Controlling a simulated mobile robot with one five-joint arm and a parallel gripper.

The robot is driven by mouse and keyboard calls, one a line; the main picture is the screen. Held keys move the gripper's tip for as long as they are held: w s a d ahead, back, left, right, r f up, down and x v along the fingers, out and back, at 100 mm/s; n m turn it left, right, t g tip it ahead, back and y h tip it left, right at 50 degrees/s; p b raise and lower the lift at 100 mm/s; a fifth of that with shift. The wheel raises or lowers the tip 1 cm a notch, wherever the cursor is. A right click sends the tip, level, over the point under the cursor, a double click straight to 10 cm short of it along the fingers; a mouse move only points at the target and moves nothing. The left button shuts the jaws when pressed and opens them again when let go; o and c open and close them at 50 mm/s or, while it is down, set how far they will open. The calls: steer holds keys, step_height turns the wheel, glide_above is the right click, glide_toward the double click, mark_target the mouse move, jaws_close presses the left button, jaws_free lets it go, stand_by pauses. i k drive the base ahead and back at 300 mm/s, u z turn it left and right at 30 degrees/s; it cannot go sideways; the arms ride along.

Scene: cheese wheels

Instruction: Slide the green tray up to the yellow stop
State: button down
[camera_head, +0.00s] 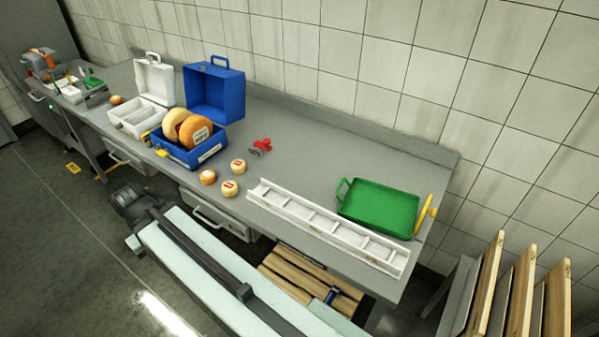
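The green tray (378,207) lies flat near the right end of the grey counter, with its loop handle on its left side. The yellow stop (424,214) is at the counter's right end, just right of the tray. The two are very close; I cannot tell whether they touch. I cannot make out my gripper in the head view.
A white divided rack (330,229) lies along the counter's front edge, just in front of the tray. A red item (262,145) and several small cheeses (229,188) are left of it. An open blue case (187,154) holds cheese wheels (196,132). Boards (524,290) stand at right.

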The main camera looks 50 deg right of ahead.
mark_target(386, 210)
steer(key=u, duration=0.15)
steer(key=i, duration=0.85)
steer(key=z, duration=0.2)
